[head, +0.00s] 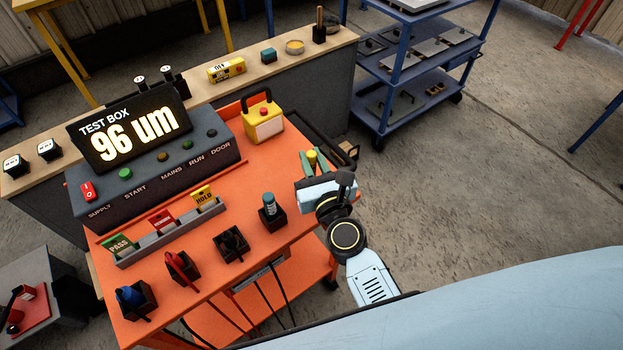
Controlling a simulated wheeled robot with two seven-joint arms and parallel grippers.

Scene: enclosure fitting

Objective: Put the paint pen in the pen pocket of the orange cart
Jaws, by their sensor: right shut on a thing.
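My right gripper (312,163) is over the right edge of the orange cart (215,290). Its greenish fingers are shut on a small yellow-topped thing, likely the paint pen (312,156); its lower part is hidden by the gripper. A row of black pockets stands along the cart's front. The rightmost pocket (273,220) holds an upright teal-and-grey cylinder (269,203). The pocket to its left (232,246) holds something dark. The others hold a red-handled and a blue-handled tool. I cannot tell which is the pen pocket. My left gripper is out of view.
A test box (150,150) reading "96 um" stands at the cart's back. Before it is a rack (170,235) with PASS, red and HOLD tags. A yellow box with a black handle (262,122) stands at the back right. A blue shelf cart (420,60) is farther off.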

